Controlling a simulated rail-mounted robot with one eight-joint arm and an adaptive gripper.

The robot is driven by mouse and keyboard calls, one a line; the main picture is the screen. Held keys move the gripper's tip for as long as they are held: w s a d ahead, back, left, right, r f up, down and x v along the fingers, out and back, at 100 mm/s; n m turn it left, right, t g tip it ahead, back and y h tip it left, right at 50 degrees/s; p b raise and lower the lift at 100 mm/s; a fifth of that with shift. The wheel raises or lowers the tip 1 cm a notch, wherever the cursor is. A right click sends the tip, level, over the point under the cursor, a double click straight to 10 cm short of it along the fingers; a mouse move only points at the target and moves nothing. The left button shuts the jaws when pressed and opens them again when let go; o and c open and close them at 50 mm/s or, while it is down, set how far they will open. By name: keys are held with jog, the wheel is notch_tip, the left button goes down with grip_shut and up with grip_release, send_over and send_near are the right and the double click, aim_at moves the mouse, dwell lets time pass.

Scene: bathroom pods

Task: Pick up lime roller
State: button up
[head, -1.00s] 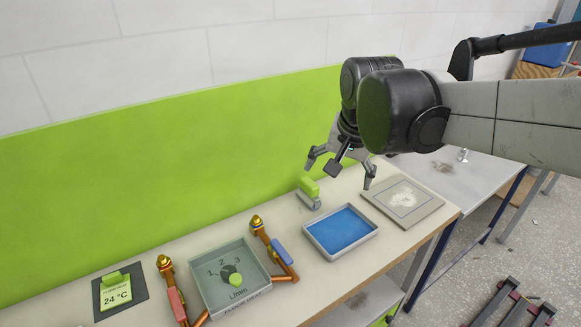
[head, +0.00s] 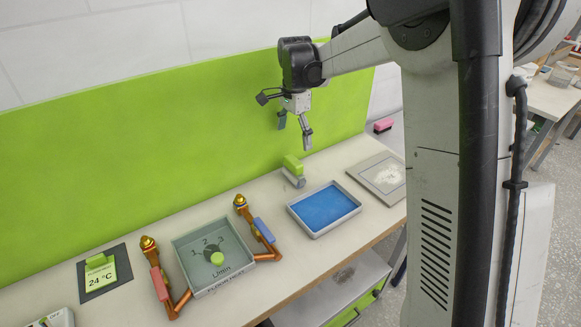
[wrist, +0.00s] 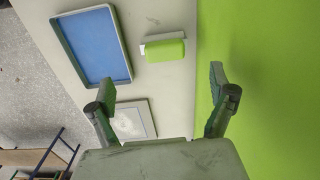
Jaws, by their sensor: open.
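The lime roller (head: 292,166) lies on the bench at the foot of the green wall panel, with a lime part and a grey part beneath it. In the wrist view the lime roller (wrist: 165,50) shows whole, ahead of the fingertips and between their lines. My gripper (head: 294,133) hangs above the bench with its fingers pointing down, apart from the roller and over it in the head view. In the wrist view my gripper (wrist: 162,85) has its two fingers spread wide with nothing between them.
A tray of blue paint (head: 325,208) stands right of the roller. A framed board (head: 380,178) lies farther right. A dial box (head: 212,250) with copper pipes (head: 166,283) and a 24 °C card (head: 100,274) stand to the left. The green wall (head: 150,150) rises close behind.

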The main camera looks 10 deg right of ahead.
aim_at(293, 160)
jog(key=shift+w+f, duration=0.4)
jog(key=shift+f, duration=0.1)
notch_tip(293, 160, down, 8)
jog(key=shift+f, duration=0.25)
jog(key=shift+w+d+f, duration=0.1)
jog(key=shift+w+f, duration=0.05)
jog(key=shift+f, duration=2.45)
jog(key=shift+c, duration=0.5)
jog(key=c, duration=1)
jog(key=shift+r, duration=0.15)
